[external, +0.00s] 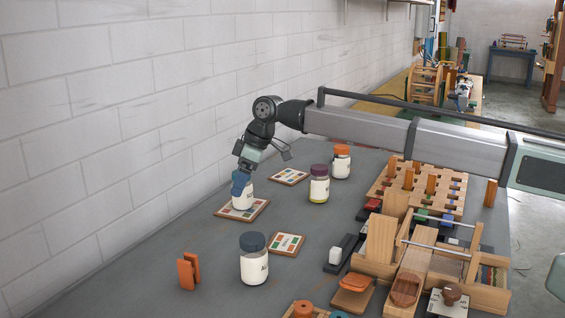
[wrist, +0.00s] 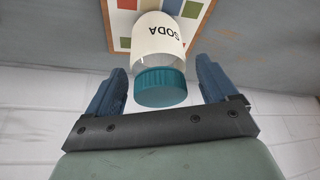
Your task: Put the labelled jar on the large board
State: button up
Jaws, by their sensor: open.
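A white jar with a teal lid, labelled SODA (wrist: 160,38), stands upright on a board with coloured squares (wrist: 122,18). In the external view this jar (external: 243,198) is partly hidden by my gripper (external: 240,182), and the board (external: 258,210) under it looks the largest of the boards in view. My gripper's blue fingers are open, one on each side of the jar's lid in the wrist view, with visible gaps between them and the lid.
A dark-lidded jar (external: 253,265), a purple-lidded jar (external: 319,186) and an orange-lidded jar (external: 341,163) stand on the grey table. Smaller boards lie at the back (external: 289,176) and front (external: 287,244). Orange blocks (external: 188,272) stand front left; a wooden rack (external: 420,187) fills the right.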

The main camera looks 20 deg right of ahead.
jog(key=v, duration=1.1)
jog(key=shift+r, duration=0.35)
jog(key=shift+d, duration=0.15)
